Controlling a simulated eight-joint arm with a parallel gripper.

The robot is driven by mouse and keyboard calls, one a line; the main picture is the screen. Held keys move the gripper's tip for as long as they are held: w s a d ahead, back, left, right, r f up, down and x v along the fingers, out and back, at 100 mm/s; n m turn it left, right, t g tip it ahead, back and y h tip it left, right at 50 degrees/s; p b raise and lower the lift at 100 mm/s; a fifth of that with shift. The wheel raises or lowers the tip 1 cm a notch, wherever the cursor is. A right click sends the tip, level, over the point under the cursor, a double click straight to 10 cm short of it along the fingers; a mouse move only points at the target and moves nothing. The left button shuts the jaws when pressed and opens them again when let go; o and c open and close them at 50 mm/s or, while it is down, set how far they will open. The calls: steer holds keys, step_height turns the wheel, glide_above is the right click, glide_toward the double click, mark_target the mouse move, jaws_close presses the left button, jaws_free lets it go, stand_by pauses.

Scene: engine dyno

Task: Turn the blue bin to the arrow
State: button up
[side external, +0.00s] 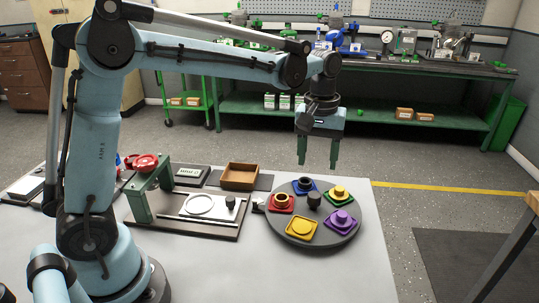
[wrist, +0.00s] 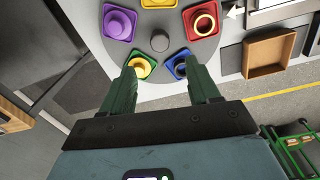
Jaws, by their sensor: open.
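A round dark turntable (side external: 345,236) carries several coloured bins around a central knob (side external: 314,200). The blue bin (side external: 305,186) sits on the far side of the turntable; it also shows in the wrist view (wrist: 180,66), partly hidden by a finger. The white arrow (wrist: 235,13) lies just outside the rim in the wrist view and points at the red bin (wrist: 201,21), one place round from the blue bin. My gripper (side external: 318,162) is open and empty, above the far side of the turntable. In the wrist view its fingertips (wrist: 160,70) are near the blue and green bins.
Purple (side external: 339,221), yellow (side external: 302,227) and green (side external: 338,194) bins share the turntable. A wooden tray (side external: 239,177) and a board (side external: 190,215) with a green stand (side external: 150,187) are left of it. Floor lies beyond the table's right edge.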

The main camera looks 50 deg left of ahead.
mark_target(315, 194)
step_height(315, 194, down, 10)
steer(key=shift+d+r, duration=0.1)
stand_by(0.4)
jaws_close()
